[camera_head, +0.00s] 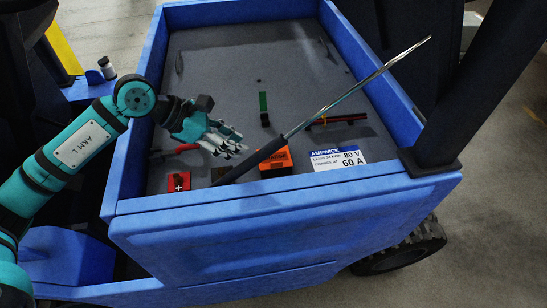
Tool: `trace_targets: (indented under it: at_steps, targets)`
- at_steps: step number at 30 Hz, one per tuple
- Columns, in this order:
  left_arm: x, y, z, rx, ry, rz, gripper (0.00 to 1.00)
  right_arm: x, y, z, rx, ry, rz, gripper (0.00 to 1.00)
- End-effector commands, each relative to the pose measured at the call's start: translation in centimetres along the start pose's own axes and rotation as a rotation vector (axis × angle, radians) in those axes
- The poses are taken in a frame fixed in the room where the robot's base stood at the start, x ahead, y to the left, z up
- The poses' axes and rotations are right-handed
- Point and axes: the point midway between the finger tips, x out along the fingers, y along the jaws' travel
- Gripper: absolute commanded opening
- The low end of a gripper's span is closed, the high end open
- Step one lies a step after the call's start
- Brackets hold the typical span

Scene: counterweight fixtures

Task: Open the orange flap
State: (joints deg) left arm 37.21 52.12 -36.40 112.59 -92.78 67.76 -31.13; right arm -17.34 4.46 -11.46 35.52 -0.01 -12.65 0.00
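An orange flap (277,159) shows on a small orange and dark box near the front wall inside the blue cart bed. A long rod crosses in front of it and hides part of it, so I cannot tell whether the flap is raised. My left gripper (226,142) hangs over the bed, left of and behind the orange part, with a gap between them in the picture. Its pale fingers look extended and spread, with nothing visible between them. My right gripper is not in view.
The rod (350,92) slants from the front left up to the right. A red block (178,182), red-handled tool (186,148), green piece (263,102) and white label (338,159) lie around. Blue walls (155,75) enclose the bed; its back is mostly clear. A dark post (460,110) stands right.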

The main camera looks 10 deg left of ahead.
Motion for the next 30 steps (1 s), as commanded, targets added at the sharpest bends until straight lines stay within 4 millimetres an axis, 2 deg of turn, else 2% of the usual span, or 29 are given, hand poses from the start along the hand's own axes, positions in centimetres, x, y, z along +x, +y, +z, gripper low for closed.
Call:
trace_targets:
  at_steps: [9, 15, 21, 30]
  targets:
    - [7.0, -0.1, 0.2, -0.002, -0.001, -0.004, 0.28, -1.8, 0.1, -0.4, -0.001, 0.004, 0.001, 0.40]
    - [10.5, -0.1, 0.2, -0.002, -0.001, -0.002, 0.28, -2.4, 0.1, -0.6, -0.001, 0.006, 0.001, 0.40]
    - [12.3, 0.0, 0.0, 0.000, 0.000, 0.000, 0.28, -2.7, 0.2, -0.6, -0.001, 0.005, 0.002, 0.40]
    - [12.6, 0.0, 0.0, 0.000, 0.000, 0.000, 0.28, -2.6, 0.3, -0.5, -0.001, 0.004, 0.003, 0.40]
